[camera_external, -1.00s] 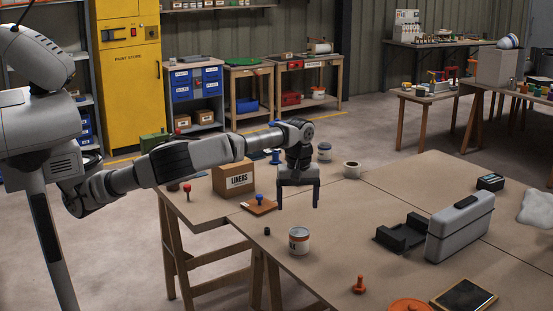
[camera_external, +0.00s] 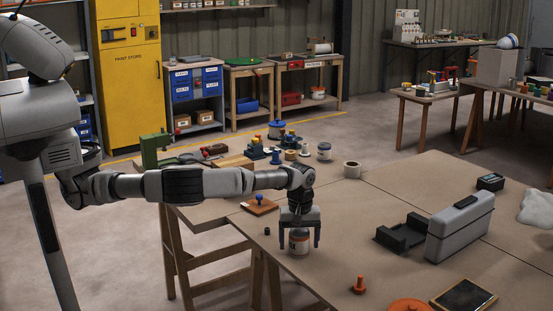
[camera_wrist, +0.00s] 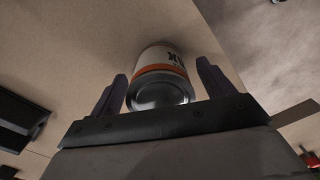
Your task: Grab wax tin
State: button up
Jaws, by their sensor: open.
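The wax tin (camera_external: 299,242) is a small white can with an orange band and dark lettering, standing upright near the table's left edge. My gripper (camera_external: 301,240) is directly over it in the external view, fingers pointing down on either side of its upper part. In the wrist view the tin (camera_wrist: 162,76) shows between the two dark fingers of my gripper (camera_wrist: 162,88), its grey metal lid toward the palm. The fingers are spread apart, with a gap on each side of the tin. The top of the tin is partly hidden by my gripper in the external view.
A small black cylinder (camera_external: 267,231) stands just left of the tin. An orange peg (camera_external: 359,285) stands to the front right. A black cradle (camera_external: 401,236) and grey case (camera_external: 460,227) are farther right, with bare tabletop between.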

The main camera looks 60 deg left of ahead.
jog(key=shift+f, duration=0.5)
jog(key=shift+c, duration=0.2)
jog(key=c, duration=1.2)
jog(key=shift+r, duration=0.1)
jog(key=shift+c, duration=0.2)
